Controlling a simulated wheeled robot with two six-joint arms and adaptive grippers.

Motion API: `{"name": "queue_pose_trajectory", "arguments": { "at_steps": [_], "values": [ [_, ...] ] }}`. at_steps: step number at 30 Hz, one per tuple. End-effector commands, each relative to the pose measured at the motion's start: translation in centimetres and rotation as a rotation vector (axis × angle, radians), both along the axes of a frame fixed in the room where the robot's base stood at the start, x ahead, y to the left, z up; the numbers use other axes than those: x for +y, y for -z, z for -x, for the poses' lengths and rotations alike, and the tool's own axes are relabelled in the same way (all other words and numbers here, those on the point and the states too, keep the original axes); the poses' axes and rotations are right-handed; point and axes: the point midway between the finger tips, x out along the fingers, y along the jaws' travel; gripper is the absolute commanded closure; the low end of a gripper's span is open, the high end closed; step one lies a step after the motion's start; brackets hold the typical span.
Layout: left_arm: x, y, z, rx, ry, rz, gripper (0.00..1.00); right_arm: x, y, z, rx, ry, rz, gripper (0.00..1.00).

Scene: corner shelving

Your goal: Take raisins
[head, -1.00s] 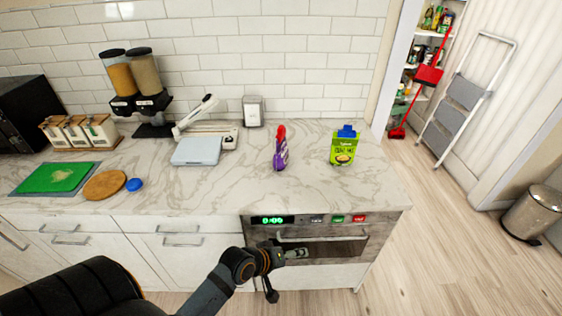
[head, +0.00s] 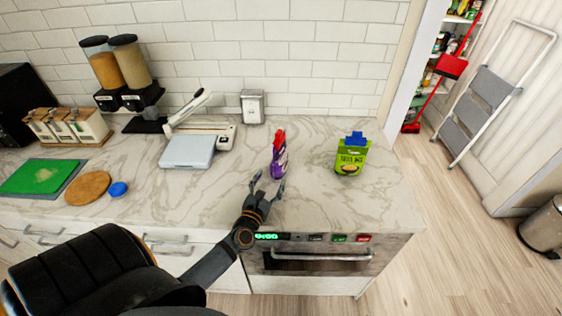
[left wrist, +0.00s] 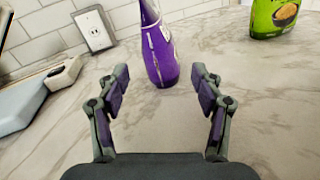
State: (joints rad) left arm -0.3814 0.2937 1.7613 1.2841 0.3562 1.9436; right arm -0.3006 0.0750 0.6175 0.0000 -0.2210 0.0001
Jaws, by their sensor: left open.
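No package here can be read clearly as raisins. A purple bottle with a red top (head: 279,158) stands upright on the marble counter, and its lower part shows in the left wrist view (left wrist: 160,50). A green package with a blue top (head: 351,157) stands to its right, partly seen at the top right of the left wrist view (left wrist: 274,18). My left gripper (head: 268,184) is open and empty over the counter, just in front of the purple bottle. In the left wrist view the bottle stands beyond and between the open fingers (left wrist: 160,80). My right gripper is not in view.
A white scale-like device (head: 188,151) and two dispensers (head: 130,75) stand left. A green cutting board (head: 38,177), round wooden board (head: 88,188) and blue lid (head: 118,189) lie farther left. An oven (head: 320,258) is below. The counter around the bottle is clear.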

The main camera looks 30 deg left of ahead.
Motion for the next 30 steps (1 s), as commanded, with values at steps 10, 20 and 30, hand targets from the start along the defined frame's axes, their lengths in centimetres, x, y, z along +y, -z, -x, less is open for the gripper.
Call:
{"name": "queue_pose_trajectory", "arguments": {
  "at_steps": [10,20,30],
  "values": [
    [1.1,-0.3,-4.8,-0.001,0.002,-0.001,0.33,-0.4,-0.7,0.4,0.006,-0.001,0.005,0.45],
    [1.7,-1.4,-8.2,-0.003,0.002,-0.002,0.33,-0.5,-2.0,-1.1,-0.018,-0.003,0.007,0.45],
    [2.2,-0.9,-10.0,-0.001,0.002,-0.003,0.33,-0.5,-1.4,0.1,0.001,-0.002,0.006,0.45]
  ]
}}
